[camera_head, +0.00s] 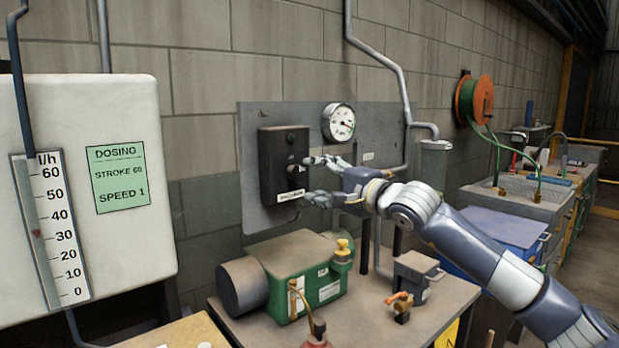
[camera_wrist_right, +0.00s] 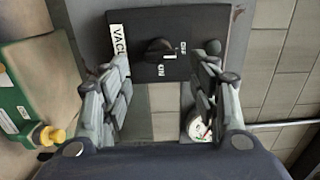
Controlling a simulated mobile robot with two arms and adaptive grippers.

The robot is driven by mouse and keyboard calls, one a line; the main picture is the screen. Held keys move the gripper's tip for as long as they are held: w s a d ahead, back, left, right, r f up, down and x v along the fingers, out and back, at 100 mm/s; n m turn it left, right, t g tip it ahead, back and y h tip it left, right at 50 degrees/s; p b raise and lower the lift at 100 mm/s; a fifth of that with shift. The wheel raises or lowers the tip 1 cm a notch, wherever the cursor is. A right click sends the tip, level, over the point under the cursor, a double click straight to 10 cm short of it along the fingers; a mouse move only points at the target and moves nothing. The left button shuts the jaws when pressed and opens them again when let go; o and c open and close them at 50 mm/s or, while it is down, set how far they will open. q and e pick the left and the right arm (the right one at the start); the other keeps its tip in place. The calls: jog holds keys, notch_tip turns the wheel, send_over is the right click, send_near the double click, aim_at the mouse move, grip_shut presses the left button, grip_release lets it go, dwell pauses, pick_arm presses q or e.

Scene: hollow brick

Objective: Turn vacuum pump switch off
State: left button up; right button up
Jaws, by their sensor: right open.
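The vacuum pump switch is a dark rotary knob (camera_wrist_right: 155,48) on a black box (camera_head: 270,165) fixed to a grey wall panel. In the right wrist view, the knob sits on the box's face (camera_wrist_right: 130,26) between white ON and OFF lettering; which one it points to is hard to tell. A white label (camera_wrist_right: 119,50) on the box is partly cut off by my finger. My right gripper (camera_head: 309,179) is open, its fingers in front of the box, one higher and one lower. In the right wrist view, the fingers (camera_wrist_right: 161,72) lie either side of the knob, with nothing between them. My left gripper is not in view.
A pressure gauge (camera_head: 340,123) is on the panel right of the box. Below, a green pump (camera_head: 305,268) and small valves stand on a table (camera_head: 375,325). A white dosing tank (camera_head: 75,110) is at the left. Grey pipes (camera_head: 385,60) run up the wall.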

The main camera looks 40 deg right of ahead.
jog(key=shift+s, duration=1.2)
jog(key=shift+f, duration=0.1)
